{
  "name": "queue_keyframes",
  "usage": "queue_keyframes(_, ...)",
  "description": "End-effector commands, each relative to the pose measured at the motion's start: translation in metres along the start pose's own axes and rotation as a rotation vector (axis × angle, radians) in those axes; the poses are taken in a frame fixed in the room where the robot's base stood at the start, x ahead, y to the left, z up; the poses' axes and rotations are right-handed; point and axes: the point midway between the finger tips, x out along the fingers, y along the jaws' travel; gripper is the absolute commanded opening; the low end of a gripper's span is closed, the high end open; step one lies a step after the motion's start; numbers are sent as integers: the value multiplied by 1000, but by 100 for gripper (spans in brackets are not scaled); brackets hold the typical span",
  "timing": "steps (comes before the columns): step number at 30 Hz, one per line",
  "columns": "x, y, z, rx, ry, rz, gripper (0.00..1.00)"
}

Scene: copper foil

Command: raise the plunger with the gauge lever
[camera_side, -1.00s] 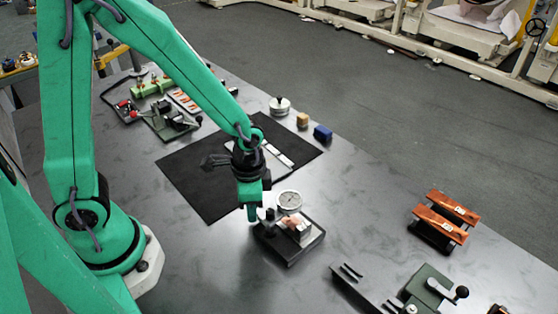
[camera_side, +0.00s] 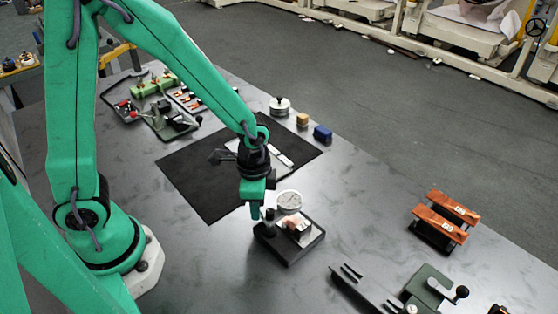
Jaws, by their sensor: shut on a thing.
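The gauge (camera_side: 289,200) has a round white dial and stands on a dark square base (camera_side: 301,250). A small block with a copper-coloured piece (camera_side: 297,227) sits on that base beneath the dial. My gripper (camera_side: 256,211) is at the left side of the gauge, pointing down, its jaws shut on the gauge lever, which is mostly hidden by the fingers. The plunger is too small to make out under the dial.
A black mat (camera_side: 205,185) lies behind and left of the gauge. Orange-topped blocks (camera_side: 446,217) stand at the right, and a green lever press (camera_side: 430,287) is at the front right. Blue (camera_side: 322,133) and tan (camera_side: 302,119) blocks sit behind.

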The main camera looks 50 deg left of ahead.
Motion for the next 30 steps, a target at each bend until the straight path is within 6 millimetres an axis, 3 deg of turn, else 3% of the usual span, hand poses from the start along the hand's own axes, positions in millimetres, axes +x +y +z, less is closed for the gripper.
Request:
queue_keyframes(1, -3, -1, -8, 4, 21, -11, 10)
queue_keyframes(2, -3, -1, -8, 4, 21, -11, 34)
queue_keyframes(3, -3, -1, -8, 4, 21, -11, 40)
queue_keyframes(16, -5, -3, -7, 0, 21, -11, 40)
queue_keyframes(30, -29, -2, -4, 0, 15, -8, 40)
